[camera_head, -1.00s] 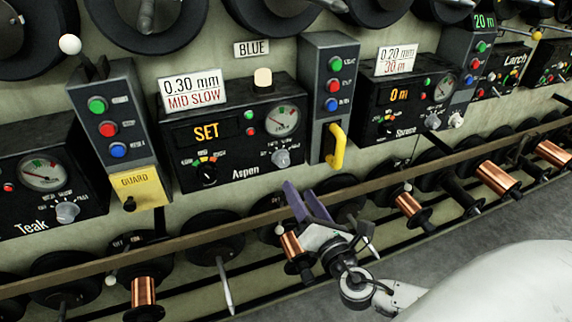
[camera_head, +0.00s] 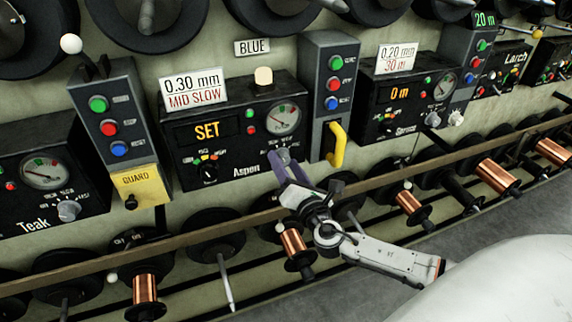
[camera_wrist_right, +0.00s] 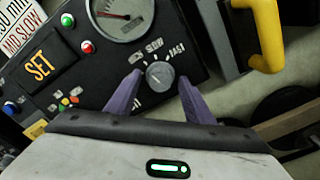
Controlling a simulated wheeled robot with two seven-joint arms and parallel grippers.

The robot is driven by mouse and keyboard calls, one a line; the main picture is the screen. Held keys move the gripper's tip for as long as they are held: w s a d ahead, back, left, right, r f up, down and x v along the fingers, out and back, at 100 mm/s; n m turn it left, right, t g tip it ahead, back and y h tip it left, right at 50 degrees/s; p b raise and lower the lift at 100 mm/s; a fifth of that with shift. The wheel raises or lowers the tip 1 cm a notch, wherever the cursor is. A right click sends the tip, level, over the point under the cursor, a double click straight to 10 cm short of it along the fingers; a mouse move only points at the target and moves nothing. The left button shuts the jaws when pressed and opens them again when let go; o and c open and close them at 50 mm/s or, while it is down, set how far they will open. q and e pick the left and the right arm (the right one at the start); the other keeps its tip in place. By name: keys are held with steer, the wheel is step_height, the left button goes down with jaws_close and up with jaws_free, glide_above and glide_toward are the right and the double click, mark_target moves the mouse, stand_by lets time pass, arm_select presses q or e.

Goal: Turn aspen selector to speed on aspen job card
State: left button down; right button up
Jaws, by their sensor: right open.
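The black Aspen panel (camera_head: 222,150) shows SET on its display. Its job card (camera_head: 193,90) reads 0.30 mm and MID SLOW. Its grey round knob (camera_wrist_right: 159,75), with SLOW and FAST lettering around it, shows in the right wrist view and is partly covered in the head view. A smaller black selector (camera_head: 208,173) with a coloured scale sits at the panel's lower left. My right gripper (camera_head: 283,161) is open at the grey knob. In the right wrist view its purple fingers (camera_wrist_right: 160,84) stand on either side of the knob; contact is unclear. My left gripper is not in view.
A yellow handle (camera_head: 337,147) projects just right of the Aspen panel, close to my right gripper. A long rail (camera_head: 180,240) runs below the panels, with copper spools (camera_head: 145,289) under it. A yellow guard (camera_head: 137,185) hangs to the left.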

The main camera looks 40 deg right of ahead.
steer(key=c, duration=1)
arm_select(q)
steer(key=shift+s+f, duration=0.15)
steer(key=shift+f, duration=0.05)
arm_select(e)
steer(key=shift+c, duration=0.2)
steer(key=shift+f+m, duration=0.1)
steer(key=shift+m, duration=0.2)
steer(key=shift+m+b, duration=1.2)
steer(key=shift+b, duration=0.05)
steer(key=shift+m+b, duration=0.6)
steer(key=shift+m, duration=0.4)
steer(key=shift+m+b, duration=0.35)
steer(key=shift+m, duration=0.35)
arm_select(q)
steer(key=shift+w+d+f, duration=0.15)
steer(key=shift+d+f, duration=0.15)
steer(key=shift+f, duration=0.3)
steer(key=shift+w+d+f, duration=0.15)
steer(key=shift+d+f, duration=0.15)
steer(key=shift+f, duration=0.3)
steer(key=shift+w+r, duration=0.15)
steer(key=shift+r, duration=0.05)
arm_select(e)
steer(key=shift+m, duration=0.3)
